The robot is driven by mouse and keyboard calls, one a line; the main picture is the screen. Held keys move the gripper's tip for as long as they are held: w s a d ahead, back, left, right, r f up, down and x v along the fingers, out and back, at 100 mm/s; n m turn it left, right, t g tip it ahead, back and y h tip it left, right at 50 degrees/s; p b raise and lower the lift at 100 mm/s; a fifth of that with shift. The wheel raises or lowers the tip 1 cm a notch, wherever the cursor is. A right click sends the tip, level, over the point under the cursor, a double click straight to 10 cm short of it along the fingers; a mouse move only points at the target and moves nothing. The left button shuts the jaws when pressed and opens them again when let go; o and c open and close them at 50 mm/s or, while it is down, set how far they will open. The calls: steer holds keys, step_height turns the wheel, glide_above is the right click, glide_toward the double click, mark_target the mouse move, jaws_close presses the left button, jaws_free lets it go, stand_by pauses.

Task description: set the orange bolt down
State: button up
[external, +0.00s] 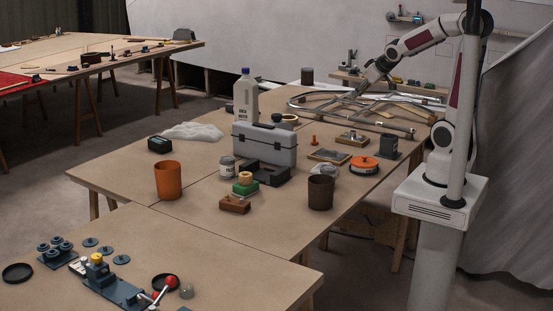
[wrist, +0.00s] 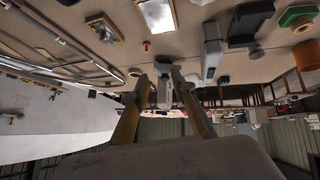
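The small orange bolt (external: 314,141) stands on the wooden table, to the right of the grey toolbox. In the wrist view it shows as a small orange spot (wrist: 146,46) near the top, beyond my fingertips. My gripper (external: 358,93) is over the back right of the table, near the metal tube frame and well apart from the bolt. In the wrist view its two fingers (wrist: 160,76) are spread, with no object seen held between them; a pale bottle-like shape shows in the gap, farther off.
The metal tube frame (external: 345,103) lies under and around my gripper.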

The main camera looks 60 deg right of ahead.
steer(key=s+a+g+y, duration=0.1)
steer(key=s+a, duration=0.4)
steer(key=s, duration=0.4)
steer(key=s+a+g+y, duration=0.1)
steer(key=s+a, duration=0.5)
steer(key=s, duration=0.4)
steer(key=shift+r+n+y, duration=0.15)
steer(key=shift+n+y, duration=0.25)
